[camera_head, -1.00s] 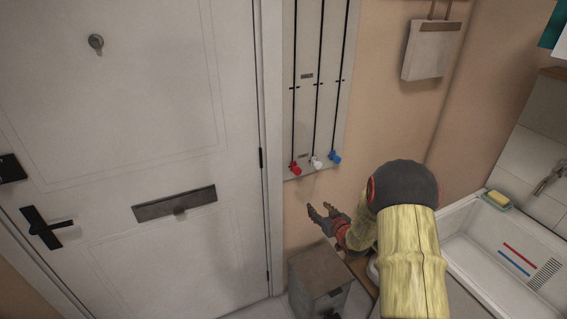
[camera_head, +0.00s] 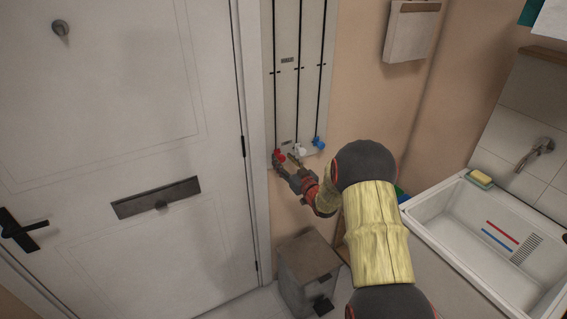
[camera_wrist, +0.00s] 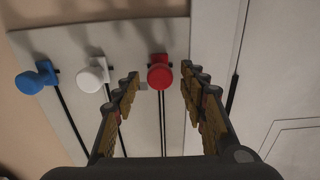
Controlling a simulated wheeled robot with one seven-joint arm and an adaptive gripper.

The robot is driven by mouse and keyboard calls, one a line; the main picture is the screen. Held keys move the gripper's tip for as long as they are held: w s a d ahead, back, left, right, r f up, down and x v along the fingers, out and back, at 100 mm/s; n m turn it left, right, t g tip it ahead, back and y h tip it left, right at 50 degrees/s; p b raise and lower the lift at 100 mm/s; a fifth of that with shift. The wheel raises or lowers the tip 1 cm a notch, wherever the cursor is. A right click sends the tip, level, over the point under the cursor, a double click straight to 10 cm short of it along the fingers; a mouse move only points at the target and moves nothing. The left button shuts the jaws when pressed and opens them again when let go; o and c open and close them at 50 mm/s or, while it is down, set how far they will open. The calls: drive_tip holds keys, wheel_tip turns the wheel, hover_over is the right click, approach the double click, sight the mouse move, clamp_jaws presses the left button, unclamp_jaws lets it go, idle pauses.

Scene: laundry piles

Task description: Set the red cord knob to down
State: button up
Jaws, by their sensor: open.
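The red cord knob (camera_head: 279,155) sits at the bottom of the left cord on the pale wall panel (camera_head: 284,110). In the wrist view the red knob (camera_wrist: 160,76) lies between and just beyond the two fingertips, with its cord running away from it. My gripper (camera_head: 287,163) is open, just below the red knob in the head view; it also shows in the wrist view (camera_wrist: 160,80). I see no clear contact with the knob. The white knob (camera_head: 299,149) and the blue knob (camera_head: 319,143) hang to the right at the bottoms of their cords.
The white door (camera_head: 120,120) and its frame stand close on the left. A grey bin (camera_head: 308,268) is below the panel. A white sink (camera_head: 490,225) is at the right, and a pale box (camera_head: 410,32) hangs on the wall.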

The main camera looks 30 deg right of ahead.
drive_tip(key=shift+w, duration=0.25)
drive_tip(key=shift+c, duration=0.5)
clamp_jaws()
idle(0.4)
